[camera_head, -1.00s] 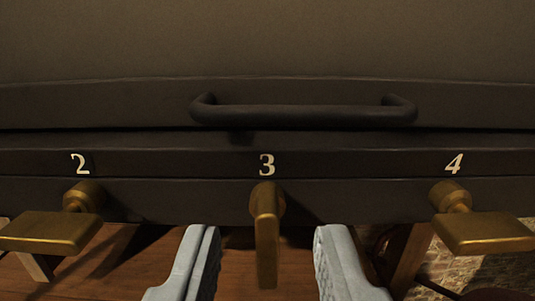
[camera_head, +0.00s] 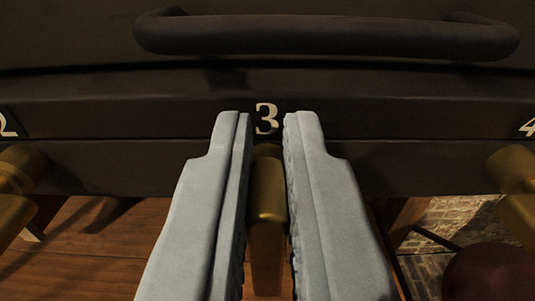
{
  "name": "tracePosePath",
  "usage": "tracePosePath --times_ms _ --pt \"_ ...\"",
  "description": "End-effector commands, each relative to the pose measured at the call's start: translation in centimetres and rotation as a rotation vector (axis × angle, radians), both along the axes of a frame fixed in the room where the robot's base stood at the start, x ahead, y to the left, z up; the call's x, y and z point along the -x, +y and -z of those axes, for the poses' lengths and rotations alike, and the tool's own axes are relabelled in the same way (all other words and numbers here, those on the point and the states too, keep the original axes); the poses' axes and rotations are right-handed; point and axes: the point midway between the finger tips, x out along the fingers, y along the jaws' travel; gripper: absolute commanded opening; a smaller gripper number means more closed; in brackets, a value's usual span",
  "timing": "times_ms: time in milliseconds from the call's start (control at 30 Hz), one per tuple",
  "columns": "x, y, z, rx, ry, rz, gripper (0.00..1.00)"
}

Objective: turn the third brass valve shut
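The third brass valve (camera_head: 267,205) is at the middle, under the white number 3 (camera_head: 266,118) on a dark rail. Its lever hangs straight down. My gripper (camera_head: 267,125) has its two pale grey fingers on either side of this lever, closed in on it with hardly any gap showing. The fingers hide the lever's sides, and its lower end is partly hidden between them.
Brass valves 2 (camera_head: 18,180) and 4 (camera_head: 516,180) are cut off at the left and right edges. A dark bar handle (camera_head: 325,36) runs above the rail. A wooden surface (camera_head: 110,255) lies below, and a dark red round thing (camera_head: 490,272) is at lower right.

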Motion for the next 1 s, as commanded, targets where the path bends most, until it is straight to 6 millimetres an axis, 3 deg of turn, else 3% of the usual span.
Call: tracePosePath --times_ms 467,1000 --pt "0.0 -0.2 0.0 -0.088 0.000 0.001 0.00" --pt "0.0 -1.3 0.5 -0.555 0.001 0.001 0.00"
